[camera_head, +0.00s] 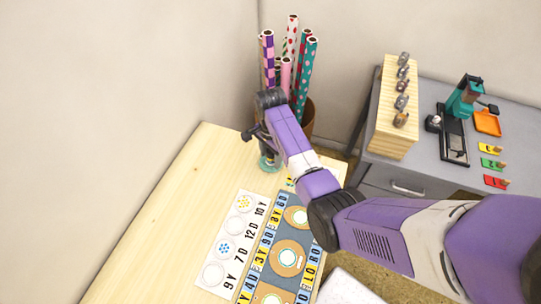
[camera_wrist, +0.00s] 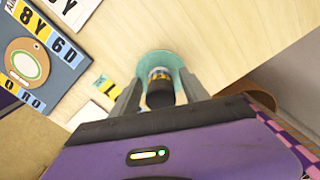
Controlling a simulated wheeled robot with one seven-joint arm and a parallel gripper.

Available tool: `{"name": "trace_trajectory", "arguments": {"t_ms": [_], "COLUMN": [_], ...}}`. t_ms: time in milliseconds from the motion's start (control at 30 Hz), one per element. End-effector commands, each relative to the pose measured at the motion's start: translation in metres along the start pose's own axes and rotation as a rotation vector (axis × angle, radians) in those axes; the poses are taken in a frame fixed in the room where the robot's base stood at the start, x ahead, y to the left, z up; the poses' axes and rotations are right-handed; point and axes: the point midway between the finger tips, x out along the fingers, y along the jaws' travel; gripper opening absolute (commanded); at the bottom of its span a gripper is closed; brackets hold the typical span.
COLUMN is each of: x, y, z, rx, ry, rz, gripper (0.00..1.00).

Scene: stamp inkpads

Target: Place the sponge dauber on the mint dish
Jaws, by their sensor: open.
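The mint dish (camera_head: 265,167) lies on the wooden table below my gripper, and its teal rim also shows in the wrist view (camera_wrist: 152,56). The sponge dauber, a dark cylinder with a yellow band (camera_wrist: 160,75), appears to stand within the dish's outline. Its base is hidden, so contact with the dish cannot be seen clearly. My gripper (camera_wrist: 160,91) is open, with one finger on each side of the dauber and its tips near the dish. In the head view my wrist largely hides the dauber.
A blue-grey board with number and letter tiles (camera_head: 283,235) and a white card with dots (camera_head: 230,245) lie nearby. A brown bin (camera_head: 308,120) of patterned rolls stands behind my gripper. A grey side table (camera_head: 425,160) holds stamps. The table's left part is clear.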

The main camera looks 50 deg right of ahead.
Motion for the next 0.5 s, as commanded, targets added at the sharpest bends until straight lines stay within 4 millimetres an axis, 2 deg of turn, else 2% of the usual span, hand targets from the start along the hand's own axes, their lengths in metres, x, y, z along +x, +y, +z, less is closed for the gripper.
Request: {"name": "trace_trajectory", "arguments": {"t_ms": [167,500], "x": [-0.01,-0.075], "y": [-0.001,-0.001], "z": [0.0,0.0], "rx": [0.0,0.0], "ry": [0.001,0.001], "rz": [-0.002,-0.005], "gripper": [0.53,0.53]}}
